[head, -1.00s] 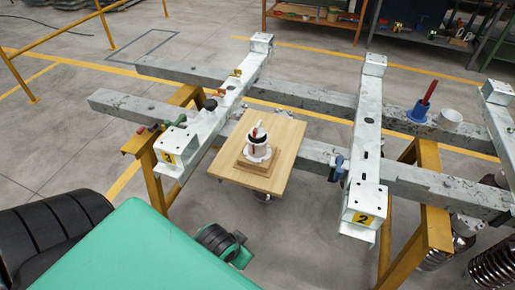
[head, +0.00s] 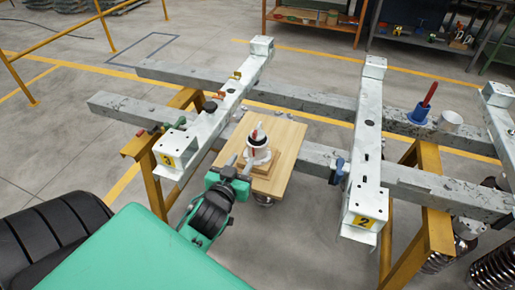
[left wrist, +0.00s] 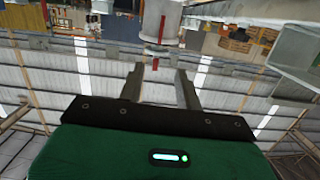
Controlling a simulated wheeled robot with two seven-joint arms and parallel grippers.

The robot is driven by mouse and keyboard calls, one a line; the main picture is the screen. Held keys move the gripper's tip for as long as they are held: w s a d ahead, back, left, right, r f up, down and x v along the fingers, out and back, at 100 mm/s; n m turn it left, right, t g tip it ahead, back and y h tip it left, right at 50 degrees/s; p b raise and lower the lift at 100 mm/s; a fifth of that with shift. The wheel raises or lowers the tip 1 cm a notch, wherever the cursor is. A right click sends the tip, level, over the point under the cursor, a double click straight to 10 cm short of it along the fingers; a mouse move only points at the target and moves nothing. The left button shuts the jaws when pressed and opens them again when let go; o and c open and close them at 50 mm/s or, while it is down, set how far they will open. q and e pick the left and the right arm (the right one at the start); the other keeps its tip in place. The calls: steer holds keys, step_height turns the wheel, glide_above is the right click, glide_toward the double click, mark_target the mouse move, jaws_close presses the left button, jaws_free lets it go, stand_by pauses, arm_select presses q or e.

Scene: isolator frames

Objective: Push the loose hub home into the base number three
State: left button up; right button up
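A white hub-like part (head: 257,153) with a dark band and a red piece stands upright on a square wooden block (head: 262,168), on a light wooden board (head: 288,140). I cannot tell whether it is seated fully or is the loose hub. The yellow number 3 label (head: 168,160) is on the left white crossbeam. My left gripper (head: 239,164) is just left and in front of the white part. In the left wrist view its two fingers (left wrist: 160,84) are apart with nothing between them; a white cylinder and red rod (left wrist: 162,28) show beyond. My right gripper is out of view.
A crossbeam labelled 2 (head: 363,221) stands right of the board. A blue holder with a red handle (head: 420,112) and a white cup (head: 450,121) sit on the right rails. Clamps and knobs (head: 211,105) stick up along the left crossbeam.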

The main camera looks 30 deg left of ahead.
arm_select(q)
steer(key=r+t, duration=0.1)
steer(key=r, duration=0.1)
steer(key=p, duration=0.1)
glide_toward(261, 123)
steer(key=shift+t, duration=0.4)
steer(key=x, duration=0.3)
steer(key=f+x, duration=0.1)
steer(key=x, duration=0.1)
steer(key=shift+a, duration=0.4)
steer(key=shift+f+p+x, duration=0.15)
steer(key=shift+p+x, duration=0.05)
steer(key=shift+x, duration=0.95)
steer(key=shift+f+p+x, duration=0.15)
steer(key=shift+p+x, duration=0.05)
steer(key=shift+x, duration=0.95)
steer(key=shift+d, duration=0.15)
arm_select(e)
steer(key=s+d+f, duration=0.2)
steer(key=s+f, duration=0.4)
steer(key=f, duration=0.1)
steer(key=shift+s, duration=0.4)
arm_select(q)
steer(key=shift+c, duration=0.4)
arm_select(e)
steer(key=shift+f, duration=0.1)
arm_select(q)
jaws_close()
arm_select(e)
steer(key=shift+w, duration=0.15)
